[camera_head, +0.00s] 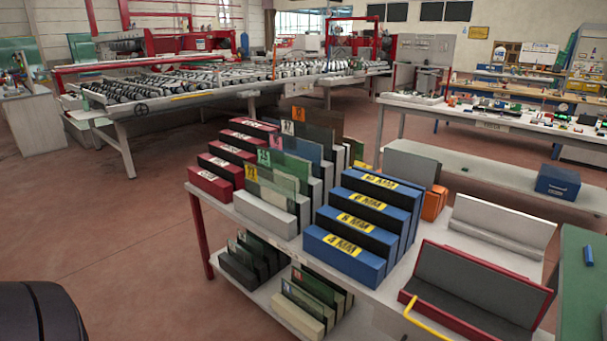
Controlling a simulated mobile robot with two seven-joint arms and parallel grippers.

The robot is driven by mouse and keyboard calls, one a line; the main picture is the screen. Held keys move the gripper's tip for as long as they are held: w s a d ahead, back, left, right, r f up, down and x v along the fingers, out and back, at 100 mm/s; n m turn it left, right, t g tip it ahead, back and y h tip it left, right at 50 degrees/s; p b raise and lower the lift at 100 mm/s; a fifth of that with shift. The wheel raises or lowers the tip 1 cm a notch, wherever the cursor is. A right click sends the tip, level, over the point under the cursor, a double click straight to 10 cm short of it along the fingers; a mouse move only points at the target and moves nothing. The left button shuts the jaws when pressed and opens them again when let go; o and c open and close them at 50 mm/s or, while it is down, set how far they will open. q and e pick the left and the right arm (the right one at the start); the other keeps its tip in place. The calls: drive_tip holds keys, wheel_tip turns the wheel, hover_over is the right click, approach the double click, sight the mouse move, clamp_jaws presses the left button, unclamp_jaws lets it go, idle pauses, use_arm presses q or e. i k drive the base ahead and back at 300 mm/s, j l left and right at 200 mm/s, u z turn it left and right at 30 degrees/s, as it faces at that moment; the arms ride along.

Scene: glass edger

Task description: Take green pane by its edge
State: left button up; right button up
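Several panes stand upright on edge, in rows between block-like dividers, on the upper shelf of a rack. Bluish, brown and dark panes stand further back. The lower part of each pane is hidden by the blocks in front. Smaller dark green panes (318,290) stand on the lower shelf. I cannot tell which one the task names. Neither of my grippers is in view.
Red blocks (208,185) flank the panes on the left, blue blocks (345,252) marked in MM on the right. A red-edged grey holder (476,287) sits at the rack's right end. A roller table (215,86) stands behind. The floor left of the rack is clear.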

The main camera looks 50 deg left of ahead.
sight(295, 169)
drive_tip(key=j+z, duration=0.25)
drive_tip(key=j, duration=0.3)
drive_tip(key=j+z, duration=0.25)
drive_tip(key=j, duration=0.3)
drive_tip(key=k+j+z, duration=0.2)
drive_tip(key=j, duration=0.75)
drive_tip(key=k+j+z, duration=0.1)
drive_tip(key=j, duration=0.35)
drive_tip(key=k+j, duration=0.15)
drive_tip(key=j, duration=0.25)
drive_tip(key=j+z, duration=0.1)
drive_tip(key=j, duration=0.35)
drive_tip(key=k, duration=0.05)
